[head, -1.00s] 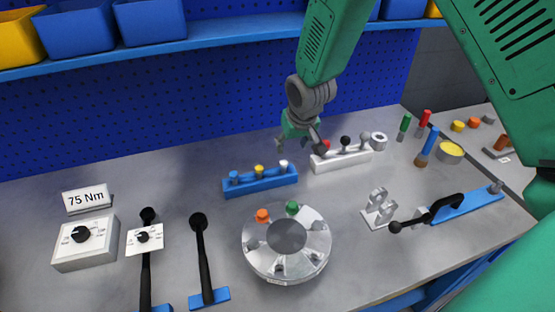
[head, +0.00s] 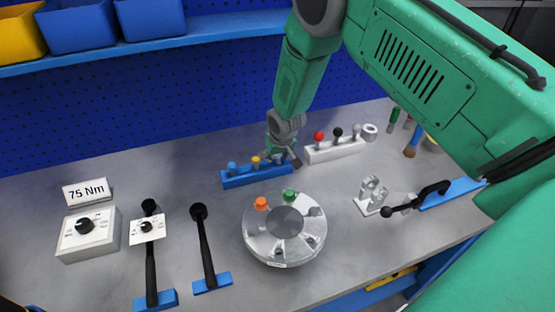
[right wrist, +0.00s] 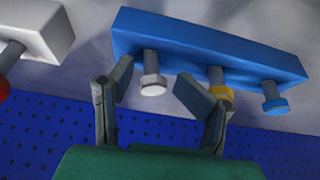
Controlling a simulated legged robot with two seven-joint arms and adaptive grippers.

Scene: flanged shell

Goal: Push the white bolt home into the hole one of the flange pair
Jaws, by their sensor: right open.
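The white bolt (right wrist: 152,84) stands in the end of the blue block (right wrist: 205,50) in the right wrist view, beside the yellow and blue bolts. My right gripper (right wrist: 156,88) is open, with its fingers on either side of the white bolt and a gap to each side. In the head view my right gripper (head: 284,156) is over the right end of the blue block (head: 240,180) and mostly hides the white bolt. The round metal flange pair (head: 285,255) lies in front, with an orange bolt (head: 261,203) and a green bolt (head: 289,195) in it. My left gripper is out of view.
A white block (head: 335,151) with red, black and grey knobbed pieces stands right of the blue block. A clear stand (head: 373,192) and a black-handled clamp (head: 430,200) are right of the flange. Two black levers (head: 205,245) and a dial box (head: 88,235) are left.

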